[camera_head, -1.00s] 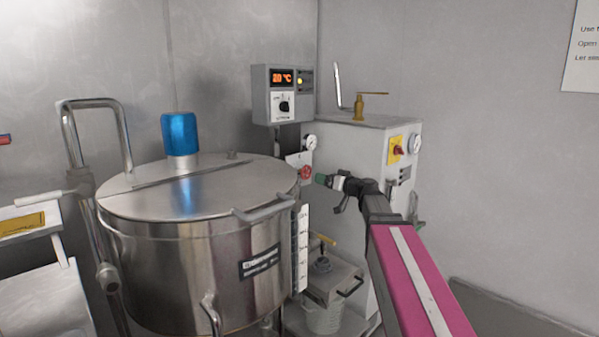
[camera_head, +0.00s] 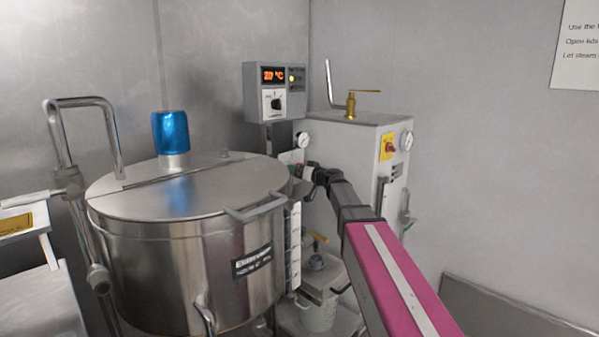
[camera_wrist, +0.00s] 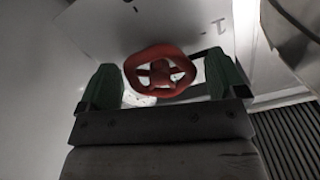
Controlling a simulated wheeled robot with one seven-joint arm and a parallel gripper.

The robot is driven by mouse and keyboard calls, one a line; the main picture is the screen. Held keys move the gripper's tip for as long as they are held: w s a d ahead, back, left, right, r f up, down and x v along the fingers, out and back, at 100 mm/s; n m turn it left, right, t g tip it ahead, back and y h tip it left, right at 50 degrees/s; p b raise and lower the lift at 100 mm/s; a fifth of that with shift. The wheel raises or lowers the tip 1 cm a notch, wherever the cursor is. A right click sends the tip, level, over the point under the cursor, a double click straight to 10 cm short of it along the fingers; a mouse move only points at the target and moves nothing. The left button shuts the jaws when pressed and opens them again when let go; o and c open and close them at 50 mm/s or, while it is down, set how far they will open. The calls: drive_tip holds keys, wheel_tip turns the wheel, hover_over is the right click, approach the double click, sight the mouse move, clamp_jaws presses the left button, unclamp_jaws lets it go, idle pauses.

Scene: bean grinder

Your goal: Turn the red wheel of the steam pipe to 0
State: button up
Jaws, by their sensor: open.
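The red wheel (camera_wrist: 160,72) sits between the two green fingers of my gripper (camera_wrist: 163,85) in the wrist view. The fingers are open, one on each side of the wheel, with a gap visible on both sides. Behind the wheel is a pale plate (camera_wrist: 140,25) with a dark mark, partly cut off. In the head view my gripper (camera_head: 300,172) is at the steam pipe beside the kettle's right rim. There the wheel is mostly hidden by my gripper, and its setting cannot be read.
A large steel kettle (camera_head: 150,260) with a blue-capped lid stands left of my arm. A control box (camera_head: 275,92) showing an orange temperature display is above. A grey cabinet (camera_head: 350,145) with a gauge and red switch stands behind my arm. A small bin (camera_head: 318,310) is below.

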drive_tip(key=c, duration=0.9)
drive_tip(key=shift+m, duration=0.3)
drive_tip(key=m, duration=0.3)
drive_tip(key=shift+m, duration=0.3)
drive_tip(key=m, duration=0.4)
drive_tip(key=shift+m, duration=0.3)
drive_tip(key=m, duration=0.4)
drive_tip(key=shift+d+f+m, duration=0.1)
drive_tip(key=shift+m, duration=2.4)
